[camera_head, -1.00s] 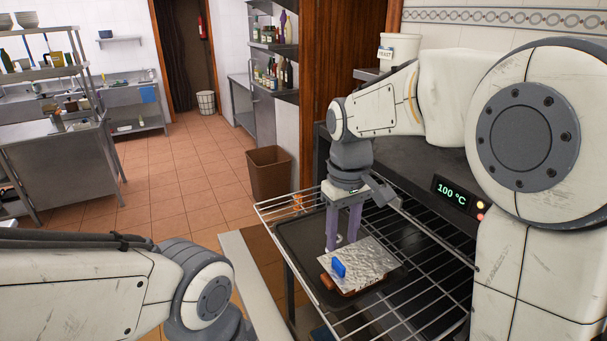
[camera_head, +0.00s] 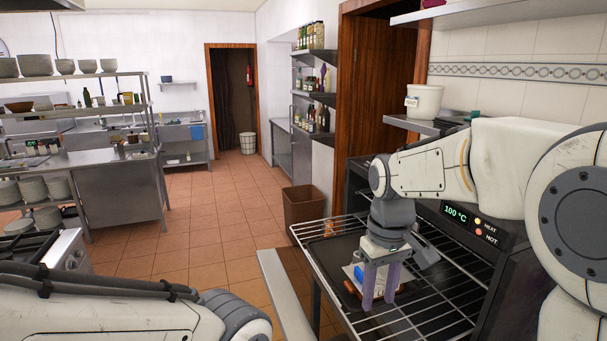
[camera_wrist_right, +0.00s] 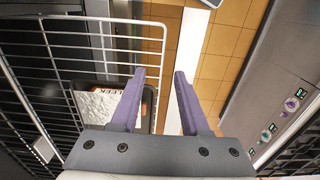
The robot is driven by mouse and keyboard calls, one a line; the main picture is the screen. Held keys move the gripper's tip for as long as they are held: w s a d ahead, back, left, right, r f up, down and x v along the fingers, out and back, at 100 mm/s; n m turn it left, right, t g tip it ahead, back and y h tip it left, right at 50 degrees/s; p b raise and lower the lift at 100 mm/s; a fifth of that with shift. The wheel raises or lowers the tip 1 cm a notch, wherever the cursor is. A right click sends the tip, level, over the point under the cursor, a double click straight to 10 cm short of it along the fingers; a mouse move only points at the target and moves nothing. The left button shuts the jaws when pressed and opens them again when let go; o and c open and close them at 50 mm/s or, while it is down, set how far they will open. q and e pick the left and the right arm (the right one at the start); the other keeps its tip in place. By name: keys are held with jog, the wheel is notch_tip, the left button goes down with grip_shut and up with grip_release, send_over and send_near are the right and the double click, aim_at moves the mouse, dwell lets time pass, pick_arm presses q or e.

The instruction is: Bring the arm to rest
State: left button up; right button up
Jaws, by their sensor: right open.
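My right gripper (camera_head: 379,303) hangs fingers down in front of the pulled-out wire rack's dark tray (camera_head: 325,254). Its two purple fingers are apart with nothing between them; the wrist view shows the same open gap (camera_wrist_right: 159,72). A silvery foil-covered item (camera_head: 347,271) with a blue part lies on the tray, partly hidden behind the fingers. In the wrist view the foil item (camera_wrist_right: 97,107) sits in the tray left of the fingers, apart from them. My left arm crosses the lower left of the head view; its gripper is out of frame.
The wire rack (camera_head: 425,296) juts from the oven, whose display (camera_head: 455,214) reads 100 °C. A brown bin (camera_head: 303,206) stands beyond the rack. A stove (camera_head: 68,256) is at the left. Tiled floor (camera_head: 190,245) between is clear.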

jog(key=s+a+f+n+b, duration=0.1)
jog(key=s+a+f+b, duration=0.2)
jog(key=s+f, duration=0.3)
jog(key=s+a+f+n+b, duration=0.1)
jog(key=s+a+f+b, duration=0.1)
jog(key=s+f+b, duration=0.3)
jog(key=s+a+f+n+y+b, duration=0.1)
jog(key=s+a+f+b, duration=0.2)
jog(key=s+f, duration=0.6)
jog(key=shift+s+a+b, duration=0.35)
jog(key=shift+s+b, duration=0.25)
jog(key=shift+b, duration=0.4)
